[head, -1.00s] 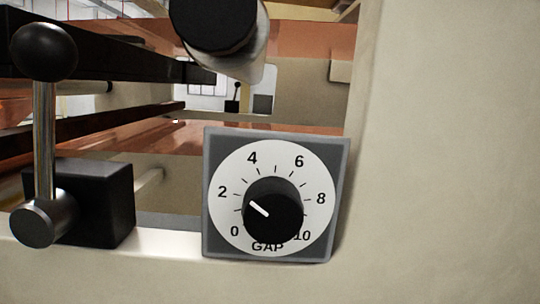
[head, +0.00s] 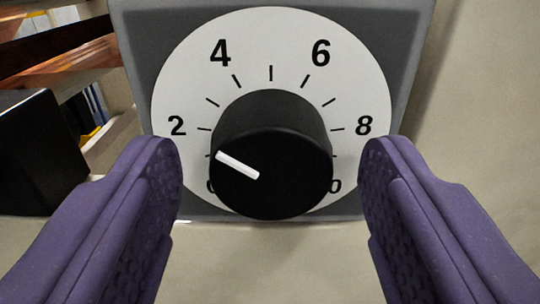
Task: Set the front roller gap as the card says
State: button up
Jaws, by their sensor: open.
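The black gap knob (head: 270,150) stands out from a white round dial (head: 172,90) on a grey square plate (head: 400,40). Its white pointer line (head: 238,165) points left and slightly up, to about 1, between the 0 and the 2. The 0 and the 10 are partly hidden, and the word GAP is hidden. My gripper (head: 270,178) is open, with one purple finger on each side of the knob. Gaps show between both fingers and the knob. No card is in view.
A black block (head: 38,150) stands left of the dial, close to my left finger. Beige machine frame (head: 480,120) lies to the right and below. Copper foil (head: 70,70) and dark bars show at upper left.

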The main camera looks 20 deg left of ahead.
jog(key=c, duration=1.1)
jog(key=shift+o, duration=0.2)
jog(key=m+b, duration=0.1)
jog(key=m, duration=0.2)
jog(key=shift+f+m+b, duration=0.1)
jog(key=shift+m+b, duration=0.2)
jog(key=shift+m, duration=0.1)
jog(key=m, duration=0.3)
jog(key=shift+m, duration=0.3)
jog(key=m, duration=0.4)
jog(key=shift+m, duration=2.2)
